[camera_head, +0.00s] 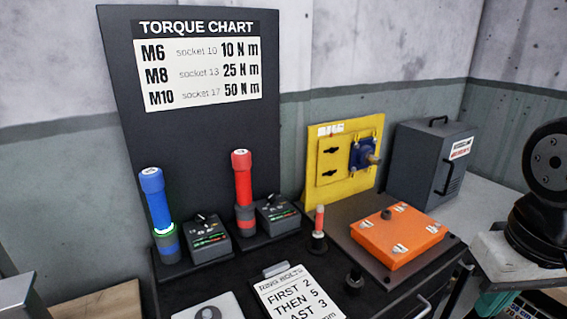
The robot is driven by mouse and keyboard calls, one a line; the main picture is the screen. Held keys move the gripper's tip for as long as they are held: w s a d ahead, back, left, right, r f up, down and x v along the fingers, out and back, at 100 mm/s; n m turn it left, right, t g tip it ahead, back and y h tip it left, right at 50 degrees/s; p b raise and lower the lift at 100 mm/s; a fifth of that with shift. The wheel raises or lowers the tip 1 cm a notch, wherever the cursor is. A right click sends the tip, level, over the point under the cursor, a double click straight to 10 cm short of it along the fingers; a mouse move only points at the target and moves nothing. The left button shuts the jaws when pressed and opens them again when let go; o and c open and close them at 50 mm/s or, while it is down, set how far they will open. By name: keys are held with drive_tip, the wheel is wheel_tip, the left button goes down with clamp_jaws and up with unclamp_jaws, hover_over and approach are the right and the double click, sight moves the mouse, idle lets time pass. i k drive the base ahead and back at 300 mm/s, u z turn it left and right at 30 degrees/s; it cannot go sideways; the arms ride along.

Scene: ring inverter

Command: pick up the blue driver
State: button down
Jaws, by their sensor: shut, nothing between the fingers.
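The blue driver (154,208) stands upright at the left, in front of the torque chart board. It has a blue handle, a glowing green-white ring and a dark grey lower part with a blue band. Its foot is on the dark base next to a small grey control box (206,237). A red driver (243,190) of the same shape stands upright to its right, by a second control box (277,215). My gripper is not in this view; only a dark part of my arm shows at the right edge.
The torque chart board (190,130) rises behind the drivers. A white ring-bolts card (297,295) lies in front. To the right are a small red-handled tool (319,225), an orange box (398,235), a yellow panel (313,180) and a grey cabinet (415,160).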

sight(151, 181)
drive_tip(key=z, duration=0.15)
drive_tip(key=k, duration=0.6)
drive_tip(key=u, duration=1.15)
drive_tip(key=i, duration=0.5)
